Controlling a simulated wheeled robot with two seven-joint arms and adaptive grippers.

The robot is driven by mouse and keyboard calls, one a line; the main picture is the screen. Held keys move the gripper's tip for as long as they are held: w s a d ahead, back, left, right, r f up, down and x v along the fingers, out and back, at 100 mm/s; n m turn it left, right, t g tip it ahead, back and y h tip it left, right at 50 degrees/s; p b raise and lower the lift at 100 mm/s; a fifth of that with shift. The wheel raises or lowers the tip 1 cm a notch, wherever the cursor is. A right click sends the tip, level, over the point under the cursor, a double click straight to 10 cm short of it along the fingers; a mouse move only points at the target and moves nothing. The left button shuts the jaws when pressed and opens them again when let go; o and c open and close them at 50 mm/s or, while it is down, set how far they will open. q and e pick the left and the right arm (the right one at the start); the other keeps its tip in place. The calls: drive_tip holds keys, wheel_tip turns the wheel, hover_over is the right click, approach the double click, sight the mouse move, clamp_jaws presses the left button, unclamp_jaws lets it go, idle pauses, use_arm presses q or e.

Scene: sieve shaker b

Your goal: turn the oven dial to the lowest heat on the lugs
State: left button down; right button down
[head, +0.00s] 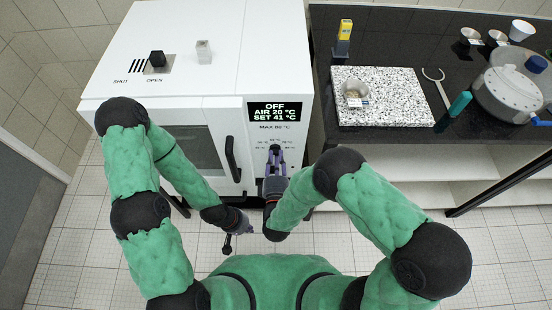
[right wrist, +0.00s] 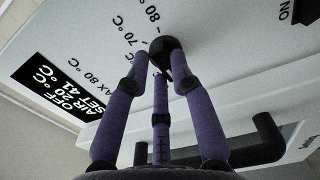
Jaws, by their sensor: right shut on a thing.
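The white oven (head: 215,50) stands at the left in the head view, with its control panel on the front right. The black oven dial (right wrist: 172,50) sits on that panel and also shows in the head view (head: 275,149). Temperature marks are printed around it; 70 °C and 80 °C are readable in the right wrist view. My right gripper (right wrist: 162,64) is shut on the dial, its purple fingers around it; I cannot tell the dial's pointing. The display (head: 275,112) reads OFF, AIR 20 °C, SET 41 °C. My left gripper (head: 243,230) is low before the oven, touching nothing visible.
A black door handle (head: 232,159) is left of the dial. A black knob (head: 157,59) marked SHUT and OPEN is on the oven top.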

drive_tip(key=m, duration=0.5)
drive_tip(key=shift+d+f+b, duration=0.1)
drive_tip(key=shift+f+b, duration=0.05)
drive_tip(key=shift+b, duration=0.15)
drive_tip(key=m, duration=0.4)
drive_tip(key=m+b, duration=0.1)
drive_tip(key=m, duration=0.3)
drive_tip(key=m+b, duration=0.1)
drive_tip(key=m, duration=0.4)
drive_tip(key=shift+f, duration=0.35)
drive_tip(key=shift+m, duration=0.4)
drive_tip(key=c, duration=1.1)
unclamp_jaws()
drive_tip(key=shift+o, duration=0.2)
